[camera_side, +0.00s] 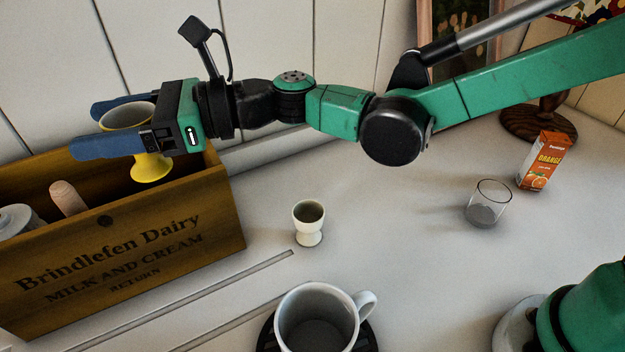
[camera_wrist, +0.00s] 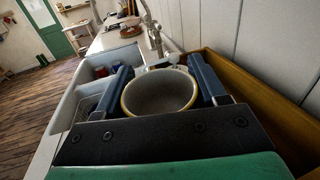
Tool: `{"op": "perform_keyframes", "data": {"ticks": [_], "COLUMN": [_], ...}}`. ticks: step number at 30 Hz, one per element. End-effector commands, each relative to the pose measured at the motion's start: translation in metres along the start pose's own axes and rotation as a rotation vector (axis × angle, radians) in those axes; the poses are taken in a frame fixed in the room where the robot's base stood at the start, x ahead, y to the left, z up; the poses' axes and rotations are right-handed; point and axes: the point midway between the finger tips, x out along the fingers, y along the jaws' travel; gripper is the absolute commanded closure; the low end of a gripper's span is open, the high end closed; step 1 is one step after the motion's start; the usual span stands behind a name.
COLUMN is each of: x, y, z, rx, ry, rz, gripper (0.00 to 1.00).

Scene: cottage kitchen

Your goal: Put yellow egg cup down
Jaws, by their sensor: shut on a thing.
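The yellow egg cup (camera_side: 152,166) is upright between the blue fingers of my gripper (camera_side: 104,124), which is shut on it. In the side view it shows over the wooden crate, and its foot appears near the height of the crate's rim. I cannot tell whether the foot touches anything. In the wrist view the egg cup (camera_wrist: 158,92) shows its pale inside and yellow rim between the two fingers (camera_wrist: 160,84). A cream egg cup (camera_side: 309,222) stands upright on the counter, right of the crate.
The wooden crate (camera_side: 120,250), lettered Brindlefen Dairy, holds a few items at its left end. A white mug (camera_side: 322,312) stands on a dark rack in front. A glass (camera_side: 487,206) and an orange juice carton (camera_side: 543,160) stand at right. The middle counter (camera_side: 400,240) is clear.

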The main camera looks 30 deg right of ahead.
Motion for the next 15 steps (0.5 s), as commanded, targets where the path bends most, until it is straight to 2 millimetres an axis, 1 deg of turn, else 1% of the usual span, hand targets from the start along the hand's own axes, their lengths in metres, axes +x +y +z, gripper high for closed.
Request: {"op": "perform_keyframes", "data": {"ticks": [1, 2, 3, 5, 6, 7, 8, 9, 11, 12, 15], "x": [-0.023, -0.037, -0.057, -0.090, -0.113, -0.131, -0.149, -0.173, -0.208, -0.229, -0.274], "y": [-0.021, -0.034, -0.048, -0.069, -0.080, -0.088, -0.094, -0.101, -0.107, -0.110, -0.110], "z": [0.001, 0.001, 0.002, 0.001, 0.000, 0.000, -0.001, -0.003, -0.005, -0.007, -0.011], "rx": [0.000, 0.000, -0.001, -0.001, -0.001, -0.001, -0.001, -0.001, -0.001, -0.001, -0.001], "ry": [0.000, -0.001, -0.001, -0.001, -0.001, -0.001, -0.001, 0.000, 0.000, 0.000, 0.001], "rz": [-0.111, -0.180, -0.272, -0.414, -0.509, -0.581, -0.651, -0.743, -0.870, -0.948, -1.112], "gripper": [0.90, 0.90, 0.90, 0.90, 0.90, 0.90, 0.90, 0.90, 0.90, 0.90, 0.90]}}
